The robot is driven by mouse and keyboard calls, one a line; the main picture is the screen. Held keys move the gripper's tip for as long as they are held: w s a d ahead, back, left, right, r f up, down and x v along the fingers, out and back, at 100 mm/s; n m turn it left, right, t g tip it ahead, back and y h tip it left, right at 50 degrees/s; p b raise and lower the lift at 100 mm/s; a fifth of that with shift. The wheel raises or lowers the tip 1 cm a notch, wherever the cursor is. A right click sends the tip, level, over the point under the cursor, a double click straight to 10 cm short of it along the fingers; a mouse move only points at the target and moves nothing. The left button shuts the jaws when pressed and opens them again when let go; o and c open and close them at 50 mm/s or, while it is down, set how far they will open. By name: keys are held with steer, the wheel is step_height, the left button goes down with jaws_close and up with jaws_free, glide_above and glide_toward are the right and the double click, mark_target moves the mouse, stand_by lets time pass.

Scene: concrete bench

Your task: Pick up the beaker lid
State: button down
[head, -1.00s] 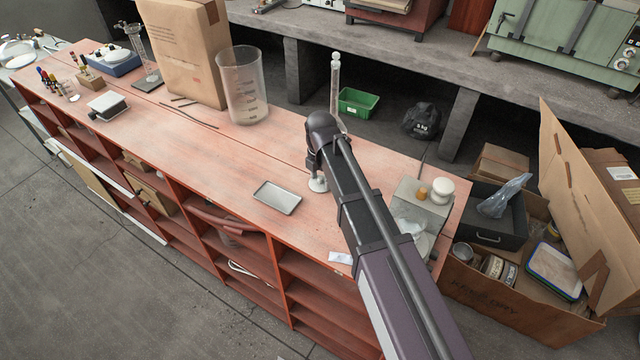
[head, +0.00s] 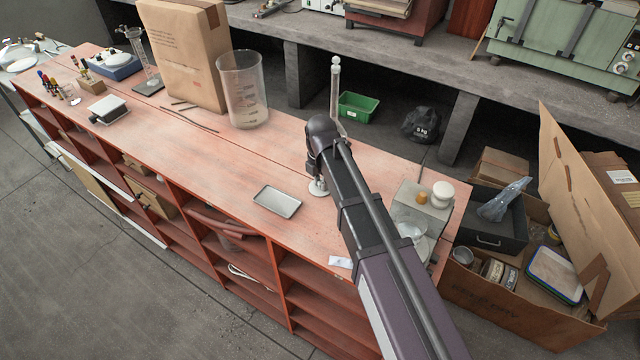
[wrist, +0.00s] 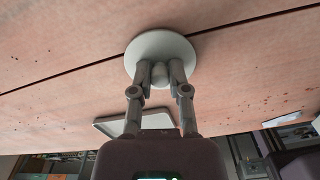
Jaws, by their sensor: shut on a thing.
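The beaker lid is a pale round disc (wrist: 160,42) with a small knob on its middle. My gripper (wrist: 160,74) is shut on this knob, one finger on each side, in the wrist view. In the head view the lid (head: 318,188) shows as a small white disc below the end of my arm, at the bench top. My gripper is mostly hidden behind my arm there. I cannot tell whether the lid touches the bench or is slightly above it. A large clear beaker (head: 243,90) stands upright and open, farther left on the bench.
A grey tray (head: 277,201) lies left of the lid, near the front edge. A tall glass cylinder (head: 335,90) stands behind my arm. A grey box (head: 422,208) with small jars is at the right end.

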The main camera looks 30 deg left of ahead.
steer(key=shift+r, duration=0.2)
step_height(320, 180, up, 4)
steer(key=p, duration=0.4)
steer(key=shift+f, duration=0.25)
steer(key=s+d, duration=0.3)
steer(key=s, duration=0.1)
steer(key=s+d, duration=0.3)
steer(key=s, duration=0.1)
steer(key=s+d+r+p, duration=0.1)
steer(key=s+d, duration=0.2)
steer(key=s, duration=0.2)
steer(key=shift+d, duration=0.15)
steer(key=shift+r, duration=0.2)
steer(key=shift+r+p, duration=1.4)
steer(key=shift+p, duration=0.1)
